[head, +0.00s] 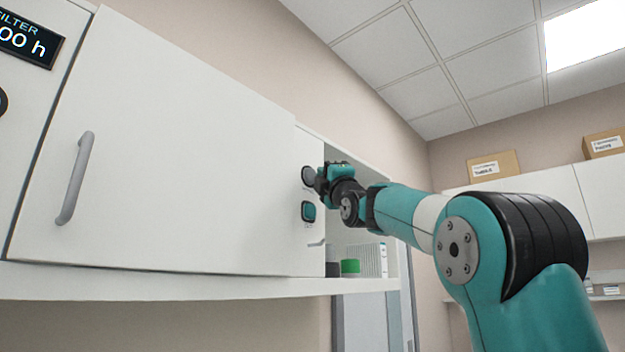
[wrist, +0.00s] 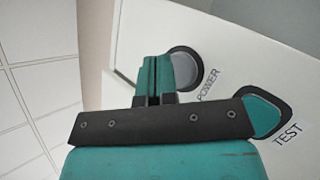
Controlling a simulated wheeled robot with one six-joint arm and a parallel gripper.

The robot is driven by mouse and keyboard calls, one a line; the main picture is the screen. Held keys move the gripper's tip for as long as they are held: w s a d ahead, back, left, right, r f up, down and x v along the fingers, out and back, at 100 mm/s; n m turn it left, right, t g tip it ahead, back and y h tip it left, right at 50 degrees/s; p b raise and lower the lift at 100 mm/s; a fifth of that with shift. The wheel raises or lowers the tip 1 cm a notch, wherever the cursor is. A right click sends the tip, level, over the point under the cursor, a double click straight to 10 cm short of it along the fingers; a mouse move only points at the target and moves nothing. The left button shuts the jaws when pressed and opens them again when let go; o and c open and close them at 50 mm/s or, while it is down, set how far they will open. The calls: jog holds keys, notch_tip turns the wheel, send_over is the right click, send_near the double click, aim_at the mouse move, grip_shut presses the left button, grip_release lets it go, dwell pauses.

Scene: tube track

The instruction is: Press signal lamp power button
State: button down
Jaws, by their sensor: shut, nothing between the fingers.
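The power button is a grey round button in a dark ring, labelled POWER, on a white panel; it shows in the wrist view (wrist: 187,76) and, partly behind my gripper, in the head view (head: 307,175). My gripper (wrist: 153,62) is shut and empty. Its fingertips are at the left edge of the button in the wrist view and overlap it in part. I cannot tell whether they touch it. A teal button in a dark surround, labelled TEST (wrist: 263,116), sits beside it, and below it in the head view (head: 308,212).
A white cabinet door (head: 170,150) with a grey handle (head: 76,178) is left of the panel. An open shelf right of it holds a green-topped item (head: 350,267) and a white rack (head: 371,260). Boxes (head: 494,168) stand on far cupboards.

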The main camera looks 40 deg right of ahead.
jog(key=shift+s, duration=0.25)
jog(key=shift+s, duration=0.1)
jog(key=shift+s+d+b, duration=0.25)
jog(key=shift+s+b, duration=0.65)
jog(key=shift+s, duration=0.55)
jog(key=shift+s+d+b, duration=0.2)
jog(key=shift+s+b, duration=0.65)
jog(key=shift+s, duration=0.6)
